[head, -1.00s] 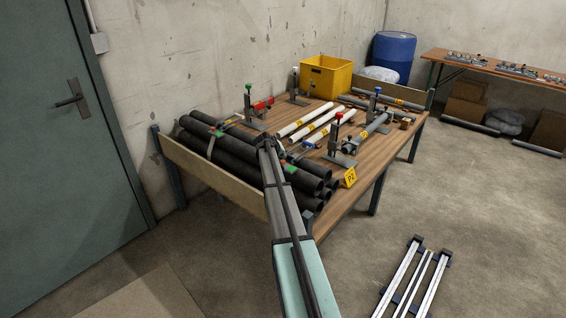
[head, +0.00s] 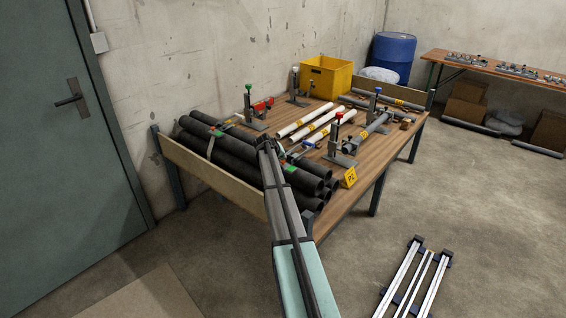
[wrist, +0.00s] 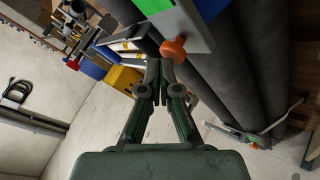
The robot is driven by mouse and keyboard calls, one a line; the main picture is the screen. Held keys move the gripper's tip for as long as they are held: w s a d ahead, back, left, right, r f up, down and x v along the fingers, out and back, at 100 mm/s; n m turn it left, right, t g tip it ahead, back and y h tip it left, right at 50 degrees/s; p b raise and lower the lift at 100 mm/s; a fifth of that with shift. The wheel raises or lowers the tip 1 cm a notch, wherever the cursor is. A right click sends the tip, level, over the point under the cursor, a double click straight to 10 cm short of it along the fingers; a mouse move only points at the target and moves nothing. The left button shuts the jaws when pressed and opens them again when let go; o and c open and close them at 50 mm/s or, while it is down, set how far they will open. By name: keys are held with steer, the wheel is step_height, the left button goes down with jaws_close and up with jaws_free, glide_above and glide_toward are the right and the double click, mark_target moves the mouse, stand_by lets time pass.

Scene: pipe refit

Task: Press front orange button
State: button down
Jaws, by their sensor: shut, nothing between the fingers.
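An orange button (wrist: 173,49) shows in the wrist view. It sticks out from a grey strap buckle with a green face (wrist: 206,8) on the black pipes. My gripper (wrist: 159,67) is shut and empty, its fingertips close beside the button; I cannot tell whether they touch it. A second buckle with a green and orange part (wrist: 253,143) sits on another strap at the lower right. In the head view my gripper (head: 268,145) is over the black pipe stack, between the near green buckle (head: 291,169) and the far one (head: 218,133). The orange button is not clear there.
The black pipes (head: 240,146) lie along the wooden table's (head: 370,161) left side, behind a side board (head: 205,173). Clamp stands, white pipes (head: 303,123), a yellow crate (head: 326,77) and a yellow P2 sign (head: 348,178) are on the table. Floor at right is mostly open.

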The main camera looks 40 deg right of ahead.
steer(key=shift+f+b, duration=0.4)
steer(key=shift+f, duration=0.15)
stand_by(0.4)
steer(key=shift+r, duration=1)
steer(key=shift+r+p, duration=0.9)
steer(key=shift+r, duration=1.65)
